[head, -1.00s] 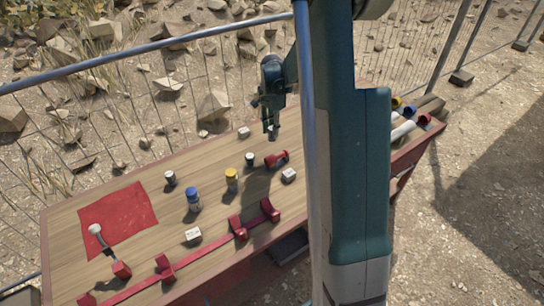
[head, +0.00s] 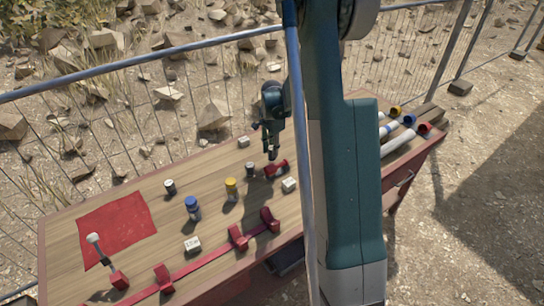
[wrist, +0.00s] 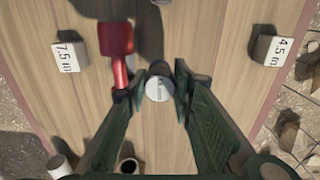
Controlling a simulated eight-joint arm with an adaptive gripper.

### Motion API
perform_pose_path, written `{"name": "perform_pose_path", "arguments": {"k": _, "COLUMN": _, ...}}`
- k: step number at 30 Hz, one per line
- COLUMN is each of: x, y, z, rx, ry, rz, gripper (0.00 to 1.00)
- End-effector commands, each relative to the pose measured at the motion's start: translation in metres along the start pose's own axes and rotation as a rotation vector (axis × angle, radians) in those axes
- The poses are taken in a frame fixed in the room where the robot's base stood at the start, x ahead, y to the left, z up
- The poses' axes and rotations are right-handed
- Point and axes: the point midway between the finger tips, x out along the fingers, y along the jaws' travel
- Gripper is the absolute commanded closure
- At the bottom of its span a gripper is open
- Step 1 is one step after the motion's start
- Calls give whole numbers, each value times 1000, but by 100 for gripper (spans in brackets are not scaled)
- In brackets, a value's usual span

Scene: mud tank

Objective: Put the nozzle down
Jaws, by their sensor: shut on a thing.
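My gripper (wrist: 160,80) is shut on a small piece with a pale round, printed end face, which I take to be the nozzle (wrist: 159,89). In the head view my gripper (head: 272,157) points down, low over the right part of the wooden table (head: 150,232). I cannot tell whether the held piece touches the wood. A red fitting (wrist: 117,42) lies close beside the left finger; it also shows in the head view (head: 277,169).
Labelled blocks "7.5 m" (wrist: 66,57) and "4.5 m" (wrist: 271,50) flank the gripper. A small grey cylinder (head: 250,170), a yellow-topped one (head: 231,189) and a blue one (head: 193,208) stand to the left. A red mat (head: 118,225) lies farther left.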

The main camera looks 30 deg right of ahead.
Motion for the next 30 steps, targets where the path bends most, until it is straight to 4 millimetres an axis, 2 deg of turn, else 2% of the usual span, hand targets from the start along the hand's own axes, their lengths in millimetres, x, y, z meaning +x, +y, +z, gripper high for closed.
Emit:
{"name": "perform_pose_path", "arguments": {"k": 5, "x": 4, "y": 0, "z": 0, "rx": 0, "ry": 0, "rz": 0, "gripper": 88}}
{"name": "perform_pose_path", "arguments": {"k": 16, "x": 36, "y": 0, "z": 0, "rx": 0, "ry": 0, "rz": 0, "gripper": 88}}
{"name": "perform_pose_path", "arguments": {"k": 30, "x": 41, "y": 0, "z": 0, "rx": 0, "ry": 0, "rz": 0, "gripper": 88}}
